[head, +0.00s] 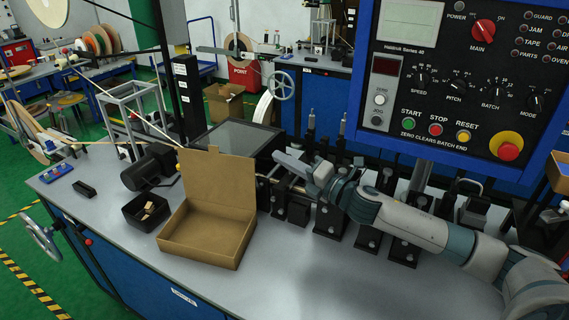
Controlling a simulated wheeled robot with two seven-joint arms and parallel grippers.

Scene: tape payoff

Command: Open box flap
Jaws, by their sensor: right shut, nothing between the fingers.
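A brown cardboard box (205,232) stands on the grey bench top, left of the middle. Its lid flap (217,180) stands up at the back, tilted slightly backward, and the inside of the box shows empty. My right gripper (280,158) reaches in from the right, behind and to the right of the flap. It is shut and empty, with a visible gap between it and the cardboard. My left gripper is not in view.
A small black bin (146,212) with small pieces in it stands left of the box. A black motor (150,167) and a dark panel (235,139) lie behind. Several black fixtures stand under my right arm. A blue control panel (455,75) hangs at upper right. The front bench top (300,285) is clear.

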